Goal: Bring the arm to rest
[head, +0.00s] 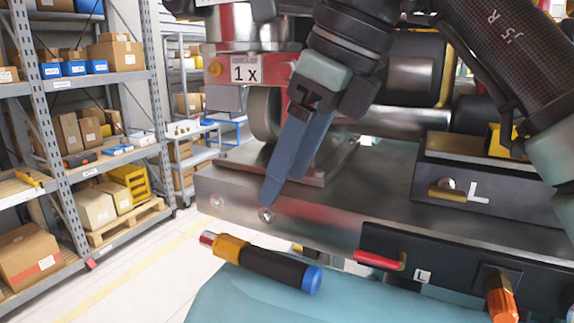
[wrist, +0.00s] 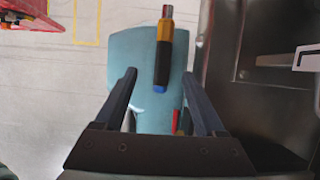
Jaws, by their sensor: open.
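My gripper (head: 284,186) is open and empty, its two blue-grey fingers pointing down in front of the metal machine bed (head: 330,210). In the wrist view the two fingers (wrist: 160,76) stand wide apart. A tool with a black grip, orange collar, blue end cap and metal tip (head: 266,262) lies below the fingertips, apart from them. In the wrist view the tool (wrist: 162,60) shows beyond the fingers, over a teal surface. My arm comes in from the upper right of the head view.
Shelves with boxes (head: 85,130) stand left; the floor (head: 160,265) between is clear.

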